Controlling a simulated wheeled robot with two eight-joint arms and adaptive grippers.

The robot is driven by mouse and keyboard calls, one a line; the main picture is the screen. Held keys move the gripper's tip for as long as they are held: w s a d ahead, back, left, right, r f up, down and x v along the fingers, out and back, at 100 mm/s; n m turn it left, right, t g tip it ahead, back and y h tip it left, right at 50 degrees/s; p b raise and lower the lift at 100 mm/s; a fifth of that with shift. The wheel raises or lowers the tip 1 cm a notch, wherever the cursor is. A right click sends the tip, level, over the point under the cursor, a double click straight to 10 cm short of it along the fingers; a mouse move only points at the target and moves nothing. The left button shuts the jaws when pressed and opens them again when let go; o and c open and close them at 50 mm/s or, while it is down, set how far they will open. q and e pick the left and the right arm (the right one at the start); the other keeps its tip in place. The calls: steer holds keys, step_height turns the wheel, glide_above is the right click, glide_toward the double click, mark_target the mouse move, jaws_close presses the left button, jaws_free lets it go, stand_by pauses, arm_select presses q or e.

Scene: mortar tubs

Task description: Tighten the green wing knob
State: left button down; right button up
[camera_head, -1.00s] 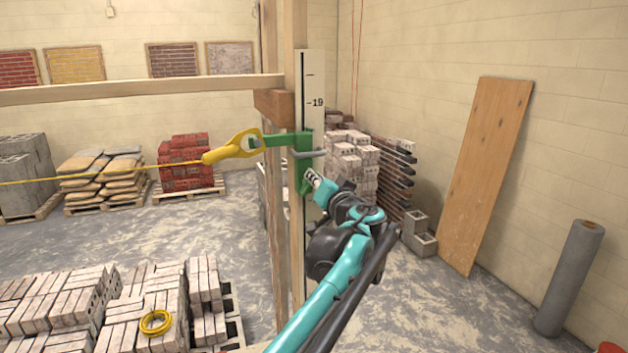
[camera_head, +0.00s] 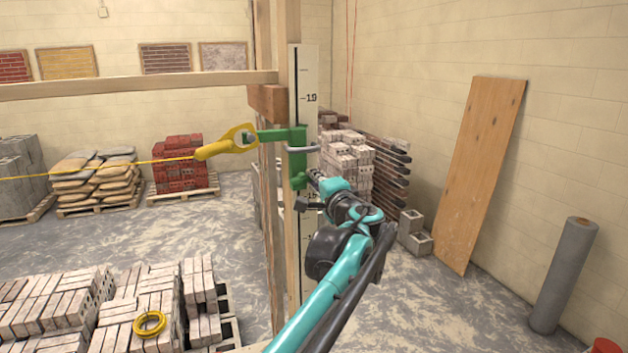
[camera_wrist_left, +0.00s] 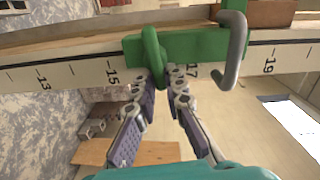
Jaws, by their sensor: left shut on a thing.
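The green wing knob (camera_head: 298,181) shows at the lower end of a green clamp (camera_head: 298,155) on the upright white measuring staff (camera_head: 307,75). In the left wrist view the knob (camera_wrist_left: 151,50) stands as a green loop against the clamp body (camera_wrist_left: 197,46). My left gripper (camera_head: 311,184) is at the knob, with its fingertips (camera_wrist_left: 164,76) closed in on the knob's near part. The exact contact is partly hidden by the fingers. A grey bent rod (camera_wrist_left: 234,50) sits on the clamp beside the knob. My right gripper is out of view.
A yellow hook (camera_head: 228,143) with a taut yellow line is on the clamp's arm. A wooden post (camera_head: 284,110) and horizontal rail (camera_head: 130,86) stand by the staff. Brick stacks (camera_head: 345,165) lie behind, and a plank (camera_head: 483,170) leans on the right wall.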

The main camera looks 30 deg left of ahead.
arm_select(q)
steer(key=shift+m, duration=0.9)
steer(key=c, duration=1.6)
jaws_free()
steer(key=shift+a+f, duration=0.1)
steer(key=shift+s, duration=0.1)
steer(key=v, duration=1.2)
